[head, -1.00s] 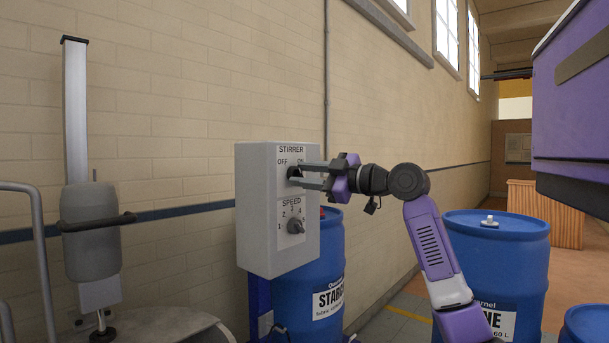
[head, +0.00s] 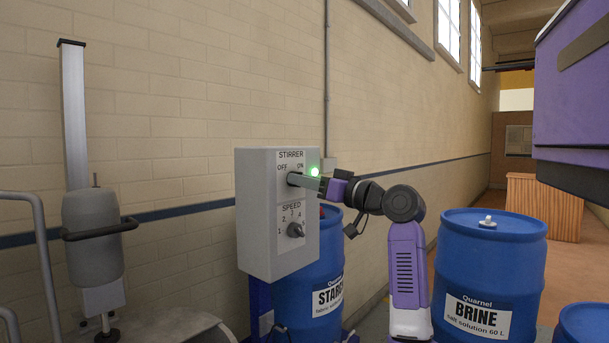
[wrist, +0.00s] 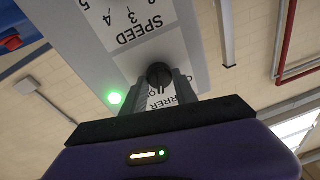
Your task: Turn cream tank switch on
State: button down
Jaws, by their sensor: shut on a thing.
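A grey control box (head: 262,240) stands at the centre of the head view. Its upper label reads STIRRER with OFF and ON, and a dark rotary knob sits below it. My gripper (head: 300,180) is shut on this stirrer knob (wrist: 159,76), which shows between the two fingers in the wrist view. A green lamp (head: 314,171) is lit at the box's right side, and it also glows in the wrist view (wrist: 115,98). The knob's exact pointer direction is hidden by the fingers. The lower SPEED knob (head: 295,230) is untouched by my gripper.
A blue starch drum (head: 325,270) stands right behind the box. A blue brine drum (head: 490,260) and another blue drum (head: 582,325) stand at right. A grey mixer-like unit (head: 92,235) is at left. A purple machine body (head: 575,90) overhangs at upper right.

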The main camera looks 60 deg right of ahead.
jog(key=shift+m+h+p, duration=0.5)
jog(key=shift+m+p, duration=1)
jog(key=shift+m, duration=1)
jog(key=shift+f, duration=0.1)
jog(key=c, duration=1)
grip_release()
jog(key=shift+o, duration=0.2)
jog(key=shift+s, duration=0.1)
jog(key=b+v, duration=0.1)
jog(key=v, duration=0.6)
jog(key=shift+s+a+b, duration=0.2)
jog(key=shift+s+b, duration=0.15)
jog(key=shift+b, duration=0.05)
